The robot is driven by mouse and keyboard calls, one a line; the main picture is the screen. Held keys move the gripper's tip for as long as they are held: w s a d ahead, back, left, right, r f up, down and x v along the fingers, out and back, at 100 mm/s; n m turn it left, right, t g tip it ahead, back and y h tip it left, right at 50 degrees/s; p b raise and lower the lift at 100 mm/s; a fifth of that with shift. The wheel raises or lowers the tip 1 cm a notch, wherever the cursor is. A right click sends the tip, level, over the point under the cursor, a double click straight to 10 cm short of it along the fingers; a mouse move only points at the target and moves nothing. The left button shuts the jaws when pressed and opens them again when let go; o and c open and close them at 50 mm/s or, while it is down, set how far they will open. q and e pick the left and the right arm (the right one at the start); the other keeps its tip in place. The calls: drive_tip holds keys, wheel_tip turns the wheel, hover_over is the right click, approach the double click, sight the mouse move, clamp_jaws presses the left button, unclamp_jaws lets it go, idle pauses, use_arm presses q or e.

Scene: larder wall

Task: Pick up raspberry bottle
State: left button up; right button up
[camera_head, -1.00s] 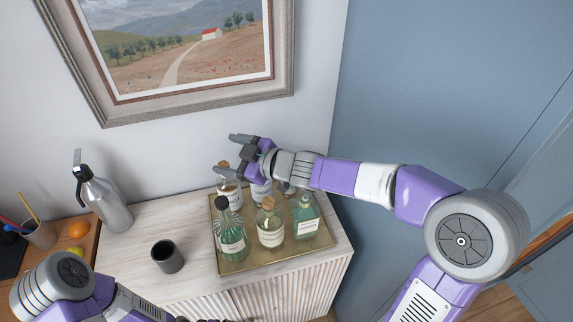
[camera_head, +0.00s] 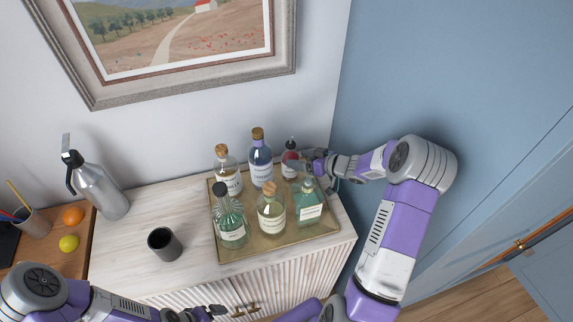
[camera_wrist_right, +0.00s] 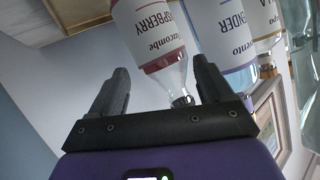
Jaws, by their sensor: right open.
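In the right wrist view the fingers of my right gripper (camera_wrist_right: 161,72) lie either side of the bottle's shoulder and neck; contact is not visible. My left gripper (camera_head: 207,312) is low at the front edge, away from the tray.
The lavender bottle (camera_head: 261,160) stands just left of the raspberry one. A clear corked bottle (camera_head: 227,172) is further left. Green bottles (camera_head: 308,206) and a pale corked bottle (camera_head: 271,213) stand in front. A grey cup (camera_head: 165,244) and steel siphon (camera_head: 102,195) are left.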

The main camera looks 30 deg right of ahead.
sight(287, 156)
drive_tip(key=x, duration=0.6)
drive_tip(key=shift+w+a, duration=0.1)
drive_tip(key=shift+w, duration=0.05)
drive_tip(key=c, duration=1.1)
drive_tip(key=shift+r, duration=0.1)
drive_tip(key=shift+c, duration=0.5)
drive_tip(key=shift+r, duration=0.1)
